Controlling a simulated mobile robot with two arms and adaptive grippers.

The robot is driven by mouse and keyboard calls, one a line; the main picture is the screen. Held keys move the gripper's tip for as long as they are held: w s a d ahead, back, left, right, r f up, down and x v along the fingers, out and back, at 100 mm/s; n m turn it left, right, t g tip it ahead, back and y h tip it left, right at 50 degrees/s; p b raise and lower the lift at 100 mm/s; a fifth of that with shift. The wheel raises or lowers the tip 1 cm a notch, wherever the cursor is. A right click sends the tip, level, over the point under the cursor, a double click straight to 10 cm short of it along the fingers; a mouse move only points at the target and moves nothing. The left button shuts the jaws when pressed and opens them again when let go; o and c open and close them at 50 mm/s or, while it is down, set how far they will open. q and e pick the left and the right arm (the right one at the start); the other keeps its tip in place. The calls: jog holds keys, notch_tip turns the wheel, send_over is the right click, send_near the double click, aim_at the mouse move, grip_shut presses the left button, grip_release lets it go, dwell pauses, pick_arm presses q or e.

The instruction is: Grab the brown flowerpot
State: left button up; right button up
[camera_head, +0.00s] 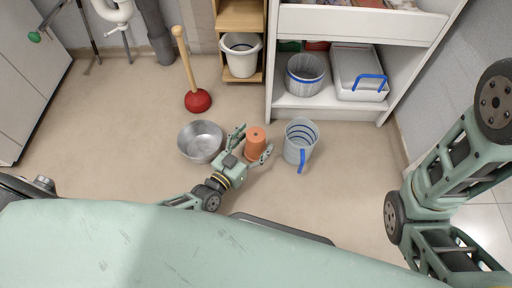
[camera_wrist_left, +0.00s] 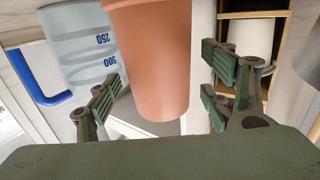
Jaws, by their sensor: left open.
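The brown flowerpot (camera_head: 255,138) is a terracotta, tapered pot in the middle of the head view, on the floor. My left gripper (camera_head: 251,147) is open, with one finger on each side of the pot. In the left wrist view the flowerpot (camera_wrist_left: 152,62) fills the centre top, between the spread fingers of the left gripper (camera_wrist_left: 172,95). A gap shows between the pot and the right-hand finger; contact at the left-hand finger is hard to tell. My right arm shows at the right of the head view, but its gripper is out of sight.
A clear measuring jug (camera_head: 300,143) with a blue handle stands close right of the pot. A metal basin (camera_head: 200,141) is close left. A red plunger (camera_head: 197,100) stands farther back. A white shelf unit (camera_head: 330,108) is behind the jug. Floor at right is clear.

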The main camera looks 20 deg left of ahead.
pick_arm(q)
jog(key=shift+w+d, duration=0.15)
jog(key=shift+w, duration=0.3)
jog(key=shift+c, duration=0.2)
jog(key=c, duration=1.5)
jog(key=shift+c, duration=0.3)
jog(key=shift+r, duration=0.15)
